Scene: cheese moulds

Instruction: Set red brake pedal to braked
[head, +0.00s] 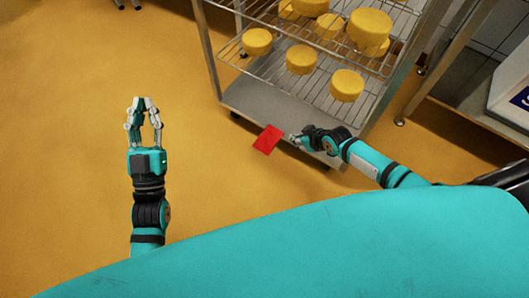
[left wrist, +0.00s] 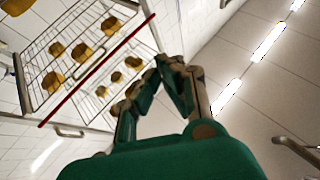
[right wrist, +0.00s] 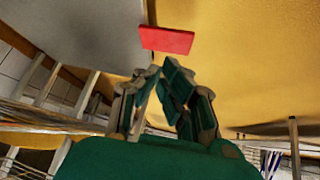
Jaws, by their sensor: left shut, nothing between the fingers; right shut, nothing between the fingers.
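The red brake pedal (head: 268,139) sticks out from the lower front edge of the metal cheese rack (head: 262,104), low over the floor. In the right wrist view the pedal (right wrist: 167,40) lies just beyond the fingertips, at the edge of the grey base plate. My right gripper (head: 293,138) is shut and empty, close to the pedal's right side; I cannot tell whether it touches. It also shows in the right wrist view (right wrist: 162,66). My left gripper (head: 143,100) is shut and empty over open floor, well left of the rack. It also shows in the left wrist view (left wrist: 168,62).
Yellow cheeses (head: 346,85) stand on the rack's wire shelves above the base plate. A steel table (head: 470,115) with a white container (head: 512,85) stands at the right. The yellow floor (head: 70,130) at the left is clear.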

